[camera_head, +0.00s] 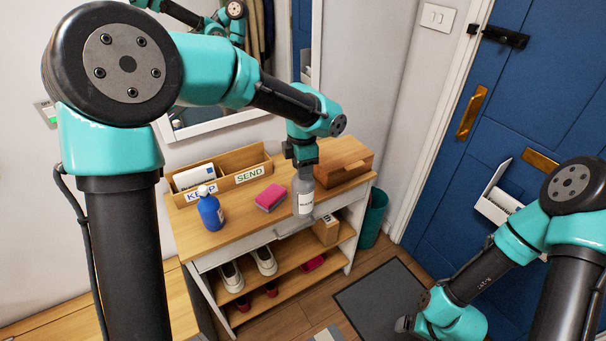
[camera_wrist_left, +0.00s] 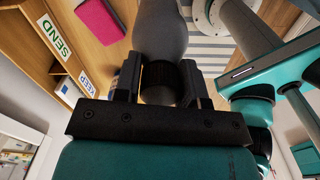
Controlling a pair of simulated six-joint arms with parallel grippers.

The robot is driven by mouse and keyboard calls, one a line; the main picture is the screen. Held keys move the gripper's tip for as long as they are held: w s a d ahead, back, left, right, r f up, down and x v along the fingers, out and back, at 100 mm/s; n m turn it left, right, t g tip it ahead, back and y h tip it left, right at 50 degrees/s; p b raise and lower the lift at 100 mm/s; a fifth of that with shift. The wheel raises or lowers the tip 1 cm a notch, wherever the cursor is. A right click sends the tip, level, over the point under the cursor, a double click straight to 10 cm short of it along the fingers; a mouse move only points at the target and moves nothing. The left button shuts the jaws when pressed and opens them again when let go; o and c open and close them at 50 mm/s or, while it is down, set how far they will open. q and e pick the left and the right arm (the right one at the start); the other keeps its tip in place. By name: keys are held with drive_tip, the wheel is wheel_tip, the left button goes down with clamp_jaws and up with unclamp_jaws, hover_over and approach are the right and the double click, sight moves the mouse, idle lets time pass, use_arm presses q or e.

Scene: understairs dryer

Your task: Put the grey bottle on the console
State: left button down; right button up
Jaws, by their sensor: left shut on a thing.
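The grey bottle (camera_head: 304,197) has a white label and hangs upright below my left gripper (camera_head: 302,163), at the front edge of the wooden console (camera_head: 238,234) in the head view. I cannot tell whether its base touches the top. In the left wrist view my left gripper (camera_wrist_left: 158,85) is shut on the dark neck of the grey bottle (camera_wrist_left: 160,30), whose far end is cut off by the frame. My right arm is low at the right, and its gripper (camera_head: 404,324) is a small dark shape whose jaws I cannot make out.
On the console stand a blue bottle (camera_head: 210,212), a pink sponge (camera_head: 270,197), a wooden box (camera_head: 343,160) and a letter tray (camera_head: 246,181) marked KEEP and SEND. Shoes (camera_head: 264,260) sit on the shelf below. A teal bin (camera_head: 374,217) stands at right.

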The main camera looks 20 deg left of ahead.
use_arm(q)
drive_tip(key=w+a+f, duration=0.1)
drive_tip(key=w+a, duration=0.3)
drive_tip(key=w, duration=1.1)
drive_tip(key=shift+a+f, duration=0.15)
drive_tip(key=shift+f, duration=0.15)
wheel_tip(320, 180, down, 3)
drive_tip(key=shift+f, duration=0.15)
drive_tip(key=c, duration=0.7)
unclamp_jaws()
drive_tip(key=shift+o, duration=0.2)
